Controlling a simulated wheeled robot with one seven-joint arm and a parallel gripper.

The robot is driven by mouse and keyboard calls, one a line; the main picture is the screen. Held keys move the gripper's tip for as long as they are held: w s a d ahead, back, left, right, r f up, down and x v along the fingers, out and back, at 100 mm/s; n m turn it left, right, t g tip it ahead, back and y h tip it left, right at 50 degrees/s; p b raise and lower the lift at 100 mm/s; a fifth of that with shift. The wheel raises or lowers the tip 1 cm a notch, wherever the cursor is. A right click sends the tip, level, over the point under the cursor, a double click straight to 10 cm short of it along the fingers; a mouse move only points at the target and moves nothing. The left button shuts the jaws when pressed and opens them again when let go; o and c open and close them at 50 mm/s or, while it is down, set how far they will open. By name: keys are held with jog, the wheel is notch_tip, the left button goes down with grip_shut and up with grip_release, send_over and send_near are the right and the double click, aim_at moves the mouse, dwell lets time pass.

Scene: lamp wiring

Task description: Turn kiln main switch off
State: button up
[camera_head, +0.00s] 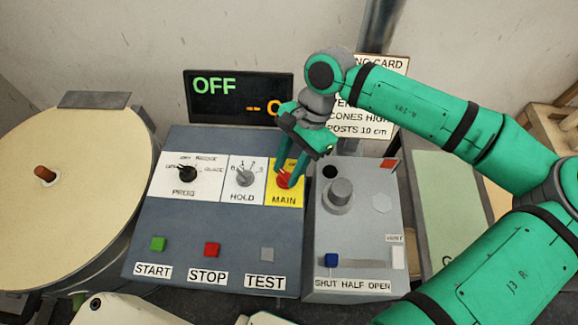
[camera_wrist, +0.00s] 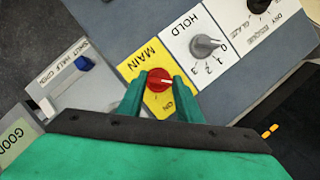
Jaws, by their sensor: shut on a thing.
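The kiln main switch (camera_head: 284,181) is a red knob on a yellow plate labelled MAIN, at the right end of the panel's upper row. It also shows in the wrist view (camera_wrist: 158,80), with "ON" printed beside it. My gripper (camera_head: 287,176) comes down from above, and its two green fingers (camera_wrist: 157,94) are shut on the red knob, one on each side. The display (camera_head: 240,97) above the panel reads "OFF" in green, with orange characters partly hidden by my gripper.
Left of MAIN are the HOLD knob (camera_head: 244,177) and the PROG knob (camera_head: 187,174). Below are the green START (camera_head: 158,244), red STOP (camera_head: 211,249) and grey TEST (camera_head: 267,254) buttons. A grey box with a blue slider (camera_head: 331,260) stands close at right. A round kiln lid (camera_head: 75,185) is at left.

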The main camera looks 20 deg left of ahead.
jog(key=shift+s+a, duration=0.1)
jog(key=shift+a, duration=0.05)
dwell(0.3)
jog(key=o, duration=1)
jog(key=shift+o, duration=0.2)
jog(key=shift+w+r, duration=0.25)
jog(key=shift+r, duration=0.15)
jog(key=v, duration=1)
jog(key=shift+f, duration=0.1)
